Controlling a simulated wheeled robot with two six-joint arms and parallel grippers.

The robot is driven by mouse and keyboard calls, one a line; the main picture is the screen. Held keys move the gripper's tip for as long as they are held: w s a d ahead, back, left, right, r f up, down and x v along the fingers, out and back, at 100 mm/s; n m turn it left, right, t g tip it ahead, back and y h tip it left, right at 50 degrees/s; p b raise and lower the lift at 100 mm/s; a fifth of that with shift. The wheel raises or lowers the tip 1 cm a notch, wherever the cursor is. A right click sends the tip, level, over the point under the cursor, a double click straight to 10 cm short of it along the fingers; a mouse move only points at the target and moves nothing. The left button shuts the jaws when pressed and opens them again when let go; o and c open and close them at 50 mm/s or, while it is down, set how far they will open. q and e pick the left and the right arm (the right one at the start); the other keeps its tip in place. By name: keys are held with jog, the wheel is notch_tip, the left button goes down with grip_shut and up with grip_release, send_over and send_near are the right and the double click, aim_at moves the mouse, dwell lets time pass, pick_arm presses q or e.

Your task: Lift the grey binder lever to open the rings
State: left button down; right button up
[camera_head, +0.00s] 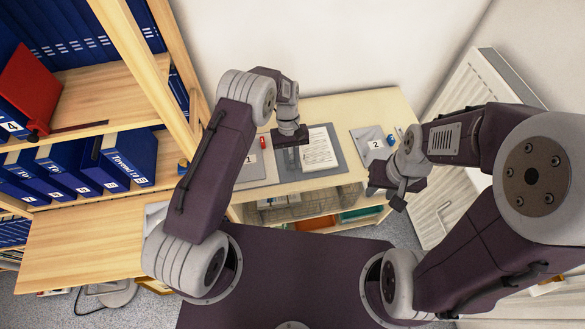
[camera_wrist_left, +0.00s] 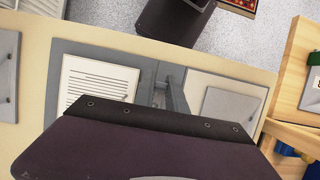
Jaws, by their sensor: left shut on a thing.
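The open grey binder (camera_head: 286,168) lies on the pale worktop, with a printed white sheet (camera_head: 318,150) on its right half. In the left wrist view the binder (camera_wrist_left: 53,90) shows its metal ring mechanism (camera_wrist_left: 173,88) beside the sheet. My left gripper (camera_head: 290,143) is over the binder's middle, at the ring mechanism, and shut on the grey lever; its fingertips and the lever are mostly hidden by the gripper body. My right gripper (camera_head: 388,190) hangs apart from the binder, in front of the worktop's right part; its opening is unclear.
A grey board marked 1 (camera_head: 248,160) lies left of the binder, near a small red object (camera_head: 263,143). A board marked 2 (camera_head: 374,142) lies right. A wooden shelf (camera_head: 90,75) with blue binders stands left, a white radiator (camera_head: 470,110) right.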

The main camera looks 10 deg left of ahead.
pick_arm(q)
jog(key=shift+w+f+g+b, duration=0.2)
jog(key=shift+w+g+b, duration=0.05)
jog(key=shift+g+b, duration=0.4)
jog(key=shift+a+r+h, duration=0.1)
jog(key=shift+r+h, duration=0.15)
jog(key=shift+h, duration=0.05)
pick_arm(e)
notch_tip(320, 180, down, 2)
jog(key=shift+f, duration=0.15)
pick_arm(q)
jog(key=c, duration=1.4)
grip_release()
jog(key=shift+o, duration=0.2)
jog(key=shift+r, duration=0.15)
